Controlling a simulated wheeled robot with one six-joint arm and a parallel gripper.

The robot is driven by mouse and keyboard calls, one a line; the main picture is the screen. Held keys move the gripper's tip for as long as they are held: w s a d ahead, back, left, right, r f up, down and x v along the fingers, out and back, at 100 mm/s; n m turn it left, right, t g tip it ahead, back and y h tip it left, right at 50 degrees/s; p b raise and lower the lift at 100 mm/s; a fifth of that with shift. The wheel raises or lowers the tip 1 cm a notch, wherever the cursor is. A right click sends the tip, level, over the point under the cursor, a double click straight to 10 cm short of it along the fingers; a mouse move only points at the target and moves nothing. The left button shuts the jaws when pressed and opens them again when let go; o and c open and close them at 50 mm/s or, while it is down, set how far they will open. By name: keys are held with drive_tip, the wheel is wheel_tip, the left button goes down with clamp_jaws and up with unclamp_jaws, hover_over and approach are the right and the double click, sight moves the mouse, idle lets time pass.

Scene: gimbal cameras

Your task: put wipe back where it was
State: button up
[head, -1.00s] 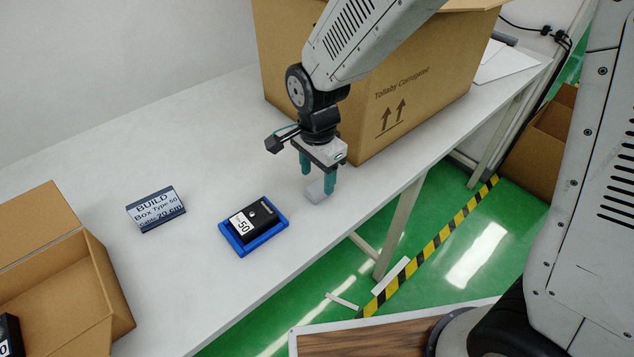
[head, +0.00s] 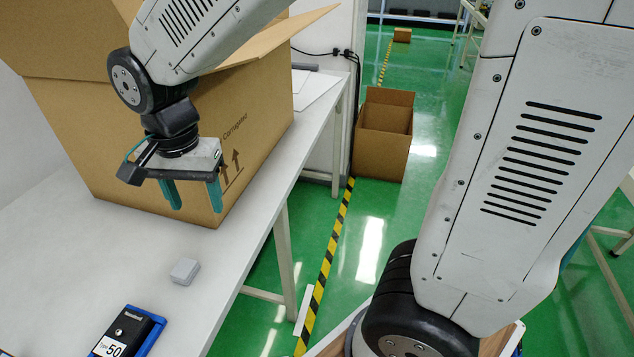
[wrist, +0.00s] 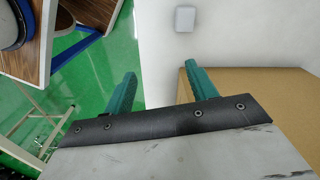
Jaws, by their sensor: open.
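The wipe seems to be the small light-grey block (head: 185,271) lying on the white table near its right edge. It also shows in the wrist view (wrist: 185,19) at the top, beyond the fingertips. My gripper (head: 194,196) is open and empty, above the table in front of the large cardboard box. The block is apart from it, nearer the camera. In the wrist view my two teal fingers (wrist: 160,88) are spread wide with nothing between them.
A large cardboard box (head: 150,150) stands close behind my gripper. A black device marked 50 (head: 126,335) sits on a blue tray (head: 155,338) at the near edge. The table (head: 60,240) is clear to the left. A smaller carton (head: 383,135) stands on the green floor.

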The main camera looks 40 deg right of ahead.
drive_tip(key=s+d+r+n, duration=0.3)
drive_tip(key=s+d+n, duration=0.1)
drive_tip(key=s+d, duration=0.3)
drive_tip(key=s+d+r+n+t, duration=0.1)
drive_tip(key=s+d+r+n, duration=0.1)
drive_tip(key=s+d+n, duration=0.2)
drive_tip(key=s+d, duration=0.3)
drive_tip(key=s, duration=0.2)
drive_tip(key=shift+s+d+r+n, duration=0.15)
drive_tip(key=shift+s+r+n, duration=0.15)
drive_tip(key=shift+s+r, duration=0.1)
